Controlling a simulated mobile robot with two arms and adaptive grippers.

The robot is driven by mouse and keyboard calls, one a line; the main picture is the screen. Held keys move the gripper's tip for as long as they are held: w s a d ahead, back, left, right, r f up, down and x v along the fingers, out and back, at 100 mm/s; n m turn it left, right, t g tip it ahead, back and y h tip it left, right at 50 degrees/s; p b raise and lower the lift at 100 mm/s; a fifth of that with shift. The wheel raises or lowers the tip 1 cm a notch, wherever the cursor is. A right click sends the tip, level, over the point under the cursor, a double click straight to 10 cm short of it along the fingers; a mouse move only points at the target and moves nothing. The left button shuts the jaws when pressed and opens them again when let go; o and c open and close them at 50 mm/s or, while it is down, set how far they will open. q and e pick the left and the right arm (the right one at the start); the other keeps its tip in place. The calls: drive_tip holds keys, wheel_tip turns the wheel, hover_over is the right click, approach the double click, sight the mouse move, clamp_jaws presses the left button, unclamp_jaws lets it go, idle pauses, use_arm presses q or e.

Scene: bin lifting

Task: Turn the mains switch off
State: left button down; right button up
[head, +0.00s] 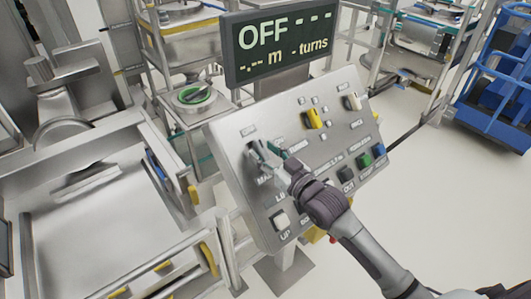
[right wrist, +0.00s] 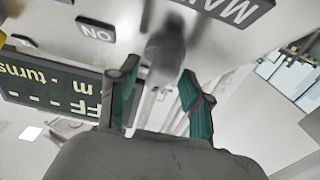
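The sloped grey control panel (head: 236,140) stands in the middle of the head view. The mains switch, a grey rotary knob with a lever (right wrist: 165,50), is on its upper left part, beside plates reading "ON" and a partly cut-off "MA…". My right gripper (head: 268,158) is at this switch and hides most of it in the head view. In the right wrist view its two teal-padded fingers (right wrist: 158,95) stand apart on either side of the lever, with gaps visible. The display (head: 278,42) above the panel reads "OFF". My left gripper is not in view.
The panel also has a yellow switch (head: 313,118), a white-handled switch (head: 351,102), a green button (head: 379,151) and other buttons. Steel machinery (head: 90,225) fills the left. A blue cart (head: 495,100) stands at the far right. The floor at lower right is clear.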

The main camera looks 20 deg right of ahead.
drive_tip(key=v, duration=1.2)
idle(0.4)
